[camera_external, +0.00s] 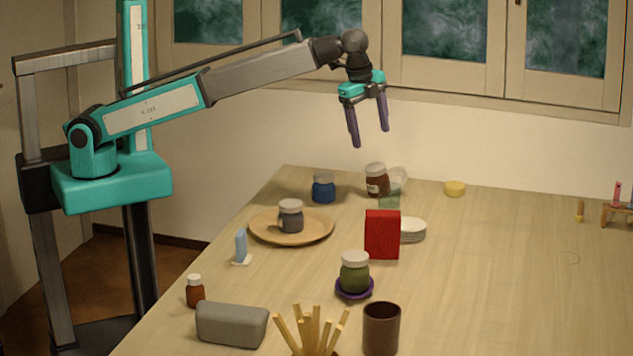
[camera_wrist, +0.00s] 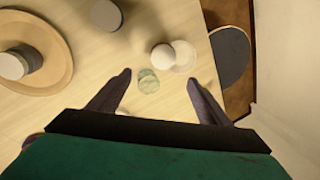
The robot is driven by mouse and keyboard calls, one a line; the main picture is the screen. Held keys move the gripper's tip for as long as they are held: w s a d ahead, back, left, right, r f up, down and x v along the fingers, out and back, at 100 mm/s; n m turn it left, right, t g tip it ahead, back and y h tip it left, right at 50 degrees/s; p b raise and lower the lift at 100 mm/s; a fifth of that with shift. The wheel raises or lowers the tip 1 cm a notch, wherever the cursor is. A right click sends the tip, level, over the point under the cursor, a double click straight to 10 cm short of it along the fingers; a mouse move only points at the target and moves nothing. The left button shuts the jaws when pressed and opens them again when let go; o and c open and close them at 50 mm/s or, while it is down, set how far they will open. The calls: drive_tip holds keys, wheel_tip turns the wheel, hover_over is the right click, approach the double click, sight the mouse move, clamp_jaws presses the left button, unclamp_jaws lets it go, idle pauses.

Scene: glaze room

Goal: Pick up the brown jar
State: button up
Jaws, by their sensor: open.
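The brown jar (camera_external: 377,183) has a white lid and a pale label, and stands upright at the far end of the table. In the wrist view its round white lid (camera_wrist: 162,57) shows from above, a little beyond the space between the fingertips. My gripper (camera_external: 371,138) is open and empty, above the table near the jar. In the wrist view my gripper (camera_wrist: 158,78) has its fingers spread wide, touching nothing. A green glass (camera_external: 389,198) stands in front, partly covering the jar's lower right side.
A blue jar (camera_external: 323,189) stands left of the brown jar. A wooden plate (camera_external: 262,232) holds a dark jar (camera_external: 291,217). A red box (camera_external: 382,236) and stacked white dishes (camera_external: 412,230) stand nearer. The wall is close behind; the table's right side is mostly clear.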

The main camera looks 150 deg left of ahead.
sight(373, 168)
drive_tip(key=shift+s+a, duration=0.15)
drive_tip(key=shift+s, duration=0.4)
drive_tip(key=shift+p+x, duration=1.05)
drive_tip(key=shift+x, duration=3.25)
drive_tip(key=shift+p+x, duration=0.9)
drive_tip(key=shift+x, duration=0.4)
drive_tip(key=shift+p+x, duration=0.3)
drive_tip(key=shift+x, duration=1)
